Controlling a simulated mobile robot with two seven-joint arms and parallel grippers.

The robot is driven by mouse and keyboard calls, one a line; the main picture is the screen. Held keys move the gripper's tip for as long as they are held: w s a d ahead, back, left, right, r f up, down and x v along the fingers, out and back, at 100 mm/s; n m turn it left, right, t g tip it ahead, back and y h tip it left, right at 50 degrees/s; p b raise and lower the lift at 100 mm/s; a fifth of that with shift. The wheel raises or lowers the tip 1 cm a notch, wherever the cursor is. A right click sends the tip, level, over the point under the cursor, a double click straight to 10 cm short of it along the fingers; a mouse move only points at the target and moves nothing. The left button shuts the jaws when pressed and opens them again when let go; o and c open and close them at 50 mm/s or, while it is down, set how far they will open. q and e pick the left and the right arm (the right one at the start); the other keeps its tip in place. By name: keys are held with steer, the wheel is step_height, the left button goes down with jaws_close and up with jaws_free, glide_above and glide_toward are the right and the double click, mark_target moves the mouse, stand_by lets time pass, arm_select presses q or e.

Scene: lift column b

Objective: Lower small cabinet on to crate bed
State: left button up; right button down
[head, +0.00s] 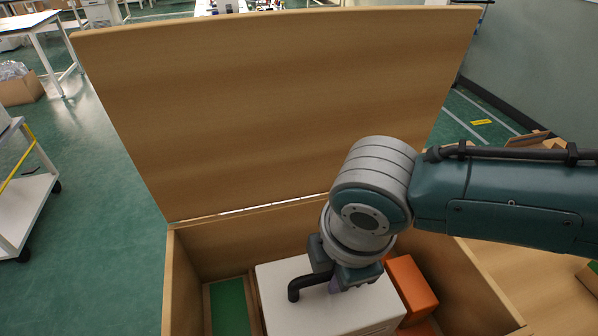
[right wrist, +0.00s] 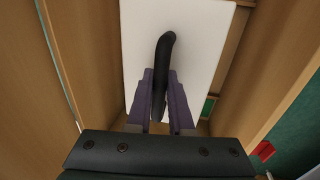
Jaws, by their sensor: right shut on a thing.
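The small cabinet (head: 345,312) is a white box with a black bar handle (head: 303,286) on its top. It is inside the open wooden crate (head: 181,290). My right gripper (head: 338,284) comes down from above and is shut on the handle. In the right wrist view, the purple fingers (right wrist: 161,112) sit either side of the black handle, with the white cabinet top (right wrist: 190,40) behind. Whether the cabinet touches the crate bed is hidden. My left gripper is not in view.
The crate's lid (head: 280,110) stands open at the back. Inside the crate, a green piece (head: 230,308) lies left of the cabinet and an orange block (head: 411,285) lies right of it. A white cart (head: 25,205) stands on the floor at left.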

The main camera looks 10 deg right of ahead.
steer(key=shift+w, duration=0.1)
steer(key=shift+f+b, duration=0.6)
steer(key=shift+f, duration=0.05)
stand_by(0.8)
steer(key=shift+f, duration=0.25)
stand_by(0.4)
steer(key=shift+f+b, duration=0.5)
steer(key=shift+b, duration=0.15)
stand_by(0.4)
steer(key=c, duration=0.9)
jaws_free()
steer(key=shift+c, duration=0.2)
steer(key=shift+o, duration=1.1)
steer(key=shift+f, duration=0.1)
